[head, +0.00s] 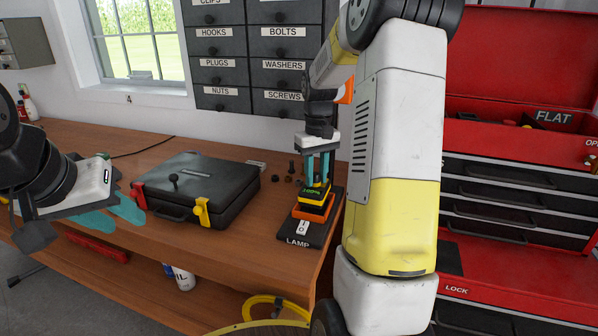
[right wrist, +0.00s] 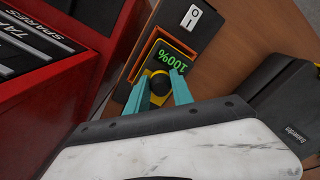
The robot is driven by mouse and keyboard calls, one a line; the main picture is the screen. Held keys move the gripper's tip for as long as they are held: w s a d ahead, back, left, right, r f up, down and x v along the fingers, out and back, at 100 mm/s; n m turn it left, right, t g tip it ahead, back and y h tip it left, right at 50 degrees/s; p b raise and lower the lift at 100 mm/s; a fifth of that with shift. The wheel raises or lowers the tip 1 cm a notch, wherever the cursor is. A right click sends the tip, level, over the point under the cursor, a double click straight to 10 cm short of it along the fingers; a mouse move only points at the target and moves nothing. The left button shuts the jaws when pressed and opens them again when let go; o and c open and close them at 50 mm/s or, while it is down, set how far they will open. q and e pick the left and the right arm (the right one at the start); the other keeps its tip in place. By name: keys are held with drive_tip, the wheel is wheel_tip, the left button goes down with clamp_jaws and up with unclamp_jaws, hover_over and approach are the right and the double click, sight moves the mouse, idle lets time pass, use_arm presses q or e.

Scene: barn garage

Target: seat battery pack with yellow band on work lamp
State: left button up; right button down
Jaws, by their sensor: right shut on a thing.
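The battery pack (head: 313,191) is dark with a yellow band and a green display reading 100%. It sits upright at the orange-rimmed work lamp (head: 315,213), on the black LAMP board at the bench's right end. My right gripper (head: 318,178) points down from above and is shut on the pack's black knob. In the right wrist view the pack (right wrist: 171,62) lies within the lamp's orange frame (right wrist: 150,44), with the teal fingertips (right wrist: 161,88) on either side of the knob. Whether it is fully down I cannot tell. My left gripper (head: 112,215) is open and empty at the bench's left front.
Labelled drawers (head: 260,55) hang behind. A red tool chest (head: 520,210) stands right of the bench, behind my right arm.

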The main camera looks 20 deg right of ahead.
sight(316, 178)
drive_tip(key=shift+f, duration=0.15)
drive_tip(key=shift+f, duration=1.15)
drive_tip(key=shift+f, duration=0.4)
idle(0.6)
drive_tip(key=c, duration=1)
unclamp_jaws()
drive_tip(key=shift+c, duration=0.2)
drive_tip(key=o, duration=0.6)
drive_tip(key=shift+r, duration=0.1)
drive_tip(key=shift+r, duration=4.4)
